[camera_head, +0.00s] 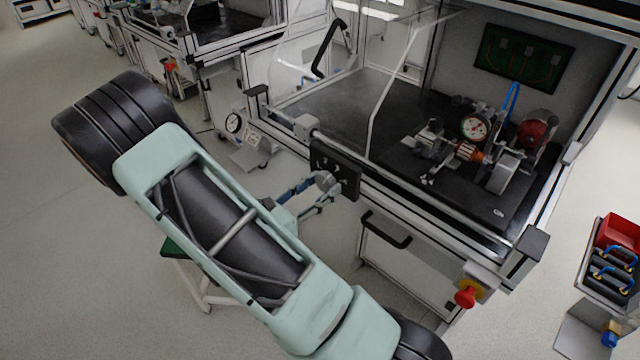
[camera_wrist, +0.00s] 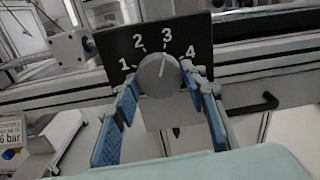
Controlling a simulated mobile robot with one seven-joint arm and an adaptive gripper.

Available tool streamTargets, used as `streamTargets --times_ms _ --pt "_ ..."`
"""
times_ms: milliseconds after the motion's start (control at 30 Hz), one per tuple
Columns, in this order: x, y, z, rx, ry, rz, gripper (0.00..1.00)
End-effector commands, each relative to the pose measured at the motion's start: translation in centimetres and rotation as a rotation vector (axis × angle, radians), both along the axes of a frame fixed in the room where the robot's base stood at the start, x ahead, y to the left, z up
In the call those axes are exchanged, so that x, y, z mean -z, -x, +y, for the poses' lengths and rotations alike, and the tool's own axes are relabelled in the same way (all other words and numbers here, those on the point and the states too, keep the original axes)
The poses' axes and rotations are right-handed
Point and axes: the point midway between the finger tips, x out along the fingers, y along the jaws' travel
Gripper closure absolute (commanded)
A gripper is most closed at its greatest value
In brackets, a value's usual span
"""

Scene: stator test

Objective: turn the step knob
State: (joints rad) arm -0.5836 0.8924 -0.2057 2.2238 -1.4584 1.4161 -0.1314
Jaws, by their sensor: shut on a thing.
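The step knob (camera_wrist: 158,75) is a round grey dial on a black plate (camera_wrist: 199,36) marked 1, 2, 3 and 4. In the wrist view its white pointer line is tilted slightly right of upright, toward the 3. My gripper (camera_wrist: 160,88) has its two blue-padded fingers shut on the knob, one at its left side and one at its right. In the head view the knob (camera_head: 326,181) sits on the black plate (camera_head: 347,178) on the front rail of the bench, with my gripper (camera_head: 318,188) at it from the left.
A clear guard (camera_head: 390,75) stands above the bench top, which carries a test rig with a gauge (camera_head: 474,127). A black drawer handle (camera_head: 385,232) and a red emergency button (camera_head: 465,297) are below and right.

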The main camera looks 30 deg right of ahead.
Motion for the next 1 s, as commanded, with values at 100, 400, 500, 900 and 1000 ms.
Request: streamTargets --times_ms 100,400,500,900,1000 --pt "0.1 0.0 0.0 0.0 0.0 0.003 0.85" --pt "0.1 0.0 0.0 0.0 0.0 0.002 0.52" --pt "0.1 0.0 0.0 0.0 -0.001 0.001 0.43" --pt "0.0 0.3 1.1 -0.004 0.0 0.0 0.43" --pt "0.1 0.8 2.6 -0.005 -0.001 0.0 0.43"
